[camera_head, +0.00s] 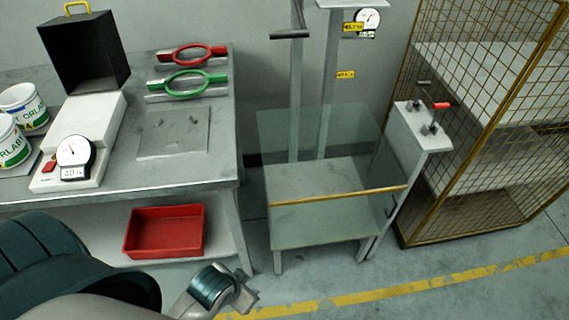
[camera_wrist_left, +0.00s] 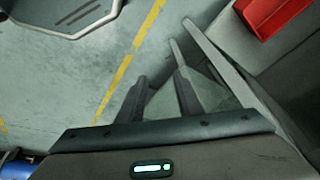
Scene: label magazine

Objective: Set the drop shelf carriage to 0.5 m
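The drop shelf stand is in the head view, with two tall grey posts (camera_head: 326,100) rising behind a low grey table (camera_head: 320,232). A clear panel and a brass-coloured bar (camera_head: 335,195) cross the front. A dark handle (camera_head: 289,35) sticks out high at the left post, and a round dial (camera_head: 368,20) sits at the top right. I cannot tell which part is the carriage or read its height. My left gripper (camera_head: 246,293) is low, in front of the table and apart from it. In the left wrist view its fingers (camera_wrist_left: 160,82) are apart and empty. My right gripper is out of view.
A control post (camera_head: 420,125) with a red-tipped lever stands right of the stand, before a brass mesh cage (camera_head: 480,130). The left workbench (camera_head: 210,150) holds a scale, tubs, and red and green tools; a red bin (camera_head: 165,231) sits below. Floor ahead is clear.

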